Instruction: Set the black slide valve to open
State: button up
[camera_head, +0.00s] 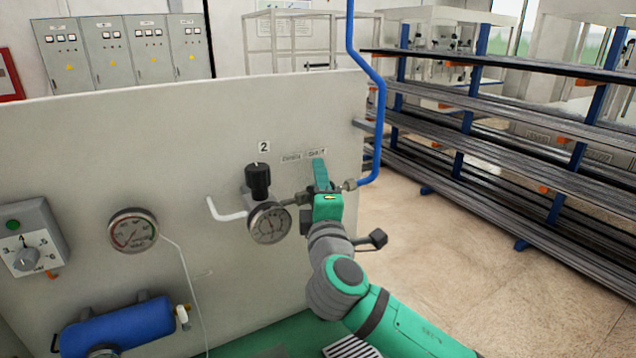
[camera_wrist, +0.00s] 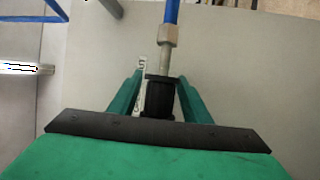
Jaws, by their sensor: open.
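The black slide valve (camera_wrist: 158,98) is a dark ribbed sleeve with a wider collar, on a metal pipe line in the wrist view. My gripper (camera_wrist: 160,80) is open, with one green finger on each side of the sleeve. A narrow gap shows beside the sleeve, so the fingers look apart from it. In the head view, my gripper (camera_head: 320,168) is at the panel's right part, below a small label strip (camera_head: 304,156), and hides most of the valve. The label's text is too small to read, so I cannot tell the valve's setting.
A pressure gauge (camera_head: 269,222) and black knob (camera_head: 258,181) are close left of my gripper. A blue pipe (camera_head: 379,110) runs down to a fitting (camera_head: 349,185) on the right. A grey panel (camera_head: 190,130) stands behind. Pipe racks (camera_head: 490,130) stand further right, beyond open floor.

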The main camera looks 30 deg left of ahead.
jog(key=v, duration=1)
jog(key=shift+s+d, duration=0.3)
jog(key=shift+w+f, duration=0.1)
jog(key=shift+a, duration=0.1)
